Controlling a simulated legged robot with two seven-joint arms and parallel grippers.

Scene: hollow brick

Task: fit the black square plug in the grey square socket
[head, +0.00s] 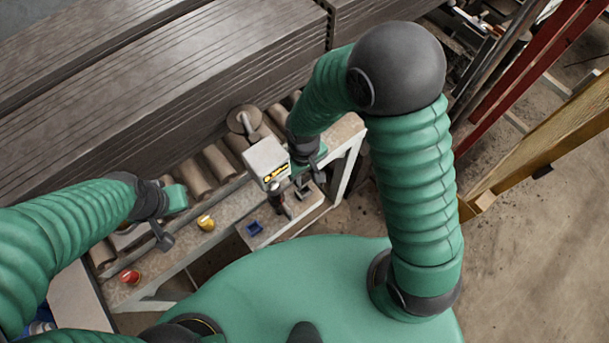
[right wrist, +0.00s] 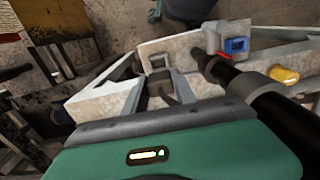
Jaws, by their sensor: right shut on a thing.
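My right gripper (right wrist: 163,90) is shut on the black plug (right wrist: 160,89), whose dark body shows between the two fingers in the right wrist view. The grey square socket (right wrist: 157,62) lies on a pale board just beyond the fingertips, apart from the plug in that picture. In the head view the right gripper (head: 308,177) is above the bench by the socket (head: 303,192), and the plug cannot be made out. My left gripper (head: 172,218) is over the left part of the bench, away from the socket; its jaw opening is unclear.
A white box with a yellow label (head: 267,160) and a dark cylinder (head: 277,198) stand close left of the right gripper. A blue square part (head: 254,229), a yellow part (head: 205,222) and a red part (head: 130,276) lie along the bench. Rollers and stacked boards lie behind.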

